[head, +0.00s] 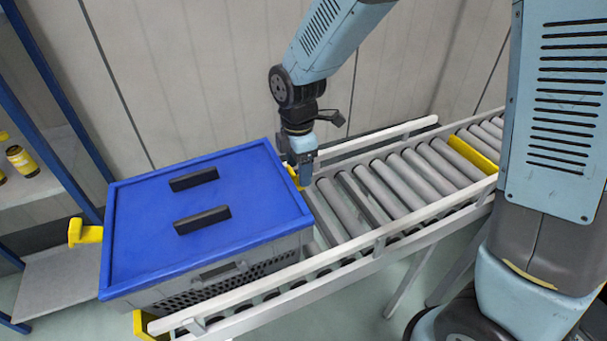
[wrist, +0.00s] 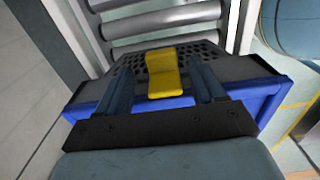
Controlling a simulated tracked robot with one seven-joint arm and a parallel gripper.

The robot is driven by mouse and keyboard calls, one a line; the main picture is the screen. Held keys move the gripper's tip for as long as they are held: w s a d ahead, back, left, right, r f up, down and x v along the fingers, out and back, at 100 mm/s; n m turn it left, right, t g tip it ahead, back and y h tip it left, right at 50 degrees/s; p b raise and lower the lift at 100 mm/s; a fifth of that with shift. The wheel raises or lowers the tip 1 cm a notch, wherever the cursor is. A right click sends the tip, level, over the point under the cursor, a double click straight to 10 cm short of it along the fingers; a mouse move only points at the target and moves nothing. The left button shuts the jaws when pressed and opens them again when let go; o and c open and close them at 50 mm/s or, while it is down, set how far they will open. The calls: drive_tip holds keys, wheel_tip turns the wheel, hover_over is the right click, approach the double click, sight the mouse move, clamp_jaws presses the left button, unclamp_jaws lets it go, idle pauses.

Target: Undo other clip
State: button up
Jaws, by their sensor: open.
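The grey crate (head: 225,273) with a blue lid (head: 240,185) stands on the conveyor. The left yellow clip (head: 88,232) sticks outward from the lid's left edge. The other yellow clip is at the right end, mostly hidden behind my gripper (head: 303,178) in the head view. In the wrist view this clip (wrist: 165,73) lies against the perforated grey wall and over the blue lid edge. My gripper (wrist: 160,78) is open, with one finger on each side of the clip. Gaps show between clip and fingers; I cannot tell any contact.
Two black handles (head: 194,179) sit on the lid. The roller conveyor (head: 400,180) runs to the right, with white side rails and a yellow bar (head: 473,154) across it. A wall stands close behind. A shelf (head: 40,165) with yellow items stands at the left.

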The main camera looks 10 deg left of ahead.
drive_tip(key=shift+f, duration=1.4)
drive_tip(key=c, duration=1)
drive_tip(key=shift+d, duration=0.4)
drive_tip(key=shift+c, duration=0.3)
drive_tip(key=shift+a, duration=0.35)
drive_tip(key=shift+r+h, duration=0.1)
drive_tip(key=shift+h, duration=0.2)
drive_tip(key=t+h, duration=0.1)
drive_tip(key=h, duration=0.1)
drive_tip(key=r+t+h, duration=0.1)
drive_tip(key=t+h, duration=0.1)
drive_tip(key=shift+w+d, duration=0.15)
drive_tip(key=t+h, duration=0.1)
drive_tip(key=h, duration=0.1)
drive_tip(key=r+t+h, duration=0.1)
drive_tip(key=h, duration=0.1)
